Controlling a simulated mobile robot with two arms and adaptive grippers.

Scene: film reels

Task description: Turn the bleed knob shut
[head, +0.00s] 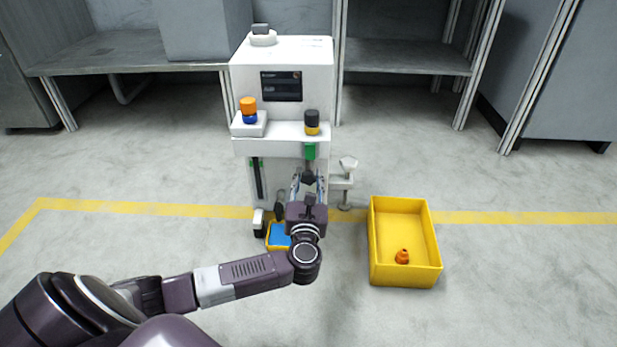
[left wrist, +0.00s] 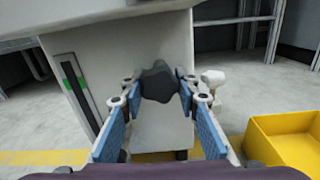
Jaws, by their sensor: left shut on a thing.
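A white machine (head: 283,65) stands upright in the middle of the head view. A dark lobed knob (left wrist: 157,82) sits on its front, below a green part (head: 310,151). My left gripper (head: 309,178) reaches up to the machine's front. In the left wrist view, its blue-padded fingers (left wrist: 160,88) are closed on the dark knob from both sides. The knob's shaft and any marking are hidden. A white lobed knob (head: 348,163) on a side bracket stands apart, to the right. My right gripper is not in view.
A yellow bin (head: 378,248) with a small orange piece (head: 402,256) stands on the floor at right. Orange-blue (head: 249,107) and black-yellow (head: 312,118) pieces stand on the machine's ledge. A blue-and-yellow item (head: 278,237) lies low, left of my gripper. Grey benches (head: 140,50) stand behind.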

